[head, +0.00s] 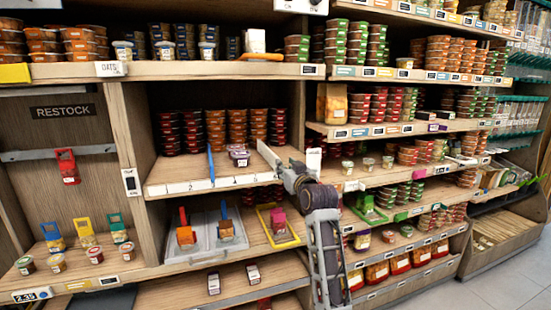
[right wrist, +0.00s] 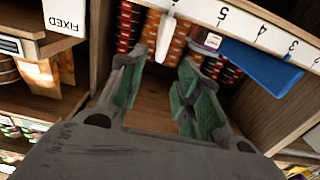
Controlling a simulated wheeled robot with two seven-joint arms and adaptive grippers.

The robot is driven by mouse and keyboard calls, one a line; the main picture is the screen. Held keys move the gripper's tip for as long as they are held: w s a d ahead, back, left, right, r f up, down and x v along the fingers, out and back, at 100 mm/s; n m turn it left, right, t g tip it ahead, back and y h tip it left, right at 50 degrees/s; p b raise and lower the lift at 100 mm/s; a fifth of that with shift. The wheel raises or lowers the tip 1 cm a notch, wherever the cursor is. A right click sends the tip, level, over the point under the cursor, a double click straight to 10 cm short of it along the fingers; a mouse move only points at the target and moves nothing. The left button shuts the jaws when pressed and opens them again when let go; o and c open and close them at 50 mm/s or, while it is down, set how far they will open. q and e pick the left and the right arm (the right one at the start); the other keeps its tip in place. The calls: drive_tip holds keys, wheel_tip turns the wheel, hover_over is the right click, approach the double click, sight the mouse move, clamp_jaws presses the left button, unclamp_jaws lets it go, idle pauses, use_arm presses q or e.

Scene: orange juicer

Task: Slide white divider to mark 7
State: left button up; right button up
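The white divider (right wrist: 167,38) is a thin upright piece at the numbered shelf edge, seen in the right wrist view beyond and between my right fingertips. My right gripper (right wrist: 156,78) is open, with a gap between its green-padded fingers, and nothing is held in it. In the head view my right gripper (head: 285,168) is at the right end of the middle shelf. The numbered strip (right wrist: 250,25) shows 5 and 3 clearly; the mark at the white divider cannot be read. My left gripper is not in view.
A blue divider (head: 210,165) stands left on the same shelf and shows in the wrist view (right wrist: 262,68). Stacked tubs (head: 236,127) fill the shelf's back. A FIXED label (right wrist: 65,18) is on the neighbouring post. A small purple-labelled tub (head: 239,156) sits near the shelf edge.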

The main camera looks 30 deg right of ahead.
sight(276, 155)
drive_tip(key=x, duration=0.7)
drive_tip(key=shift+w+d+p, duration=0.1)
drive_tip(key=shift+w+p, duration=0.3)
drive_tip(key=shift+x, duration=1.05)
drive_tip(key=shift+w+d, duration=0.1)
drive_tip(key=shift+w, duration=0.75)
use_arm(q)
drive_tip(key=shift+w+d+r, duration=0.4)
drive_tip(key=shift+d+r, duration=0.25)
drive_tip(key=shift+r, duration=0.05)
use_arm(e)
drive_tip(key=shift+d, duration=0.1)
clamp_jaws()
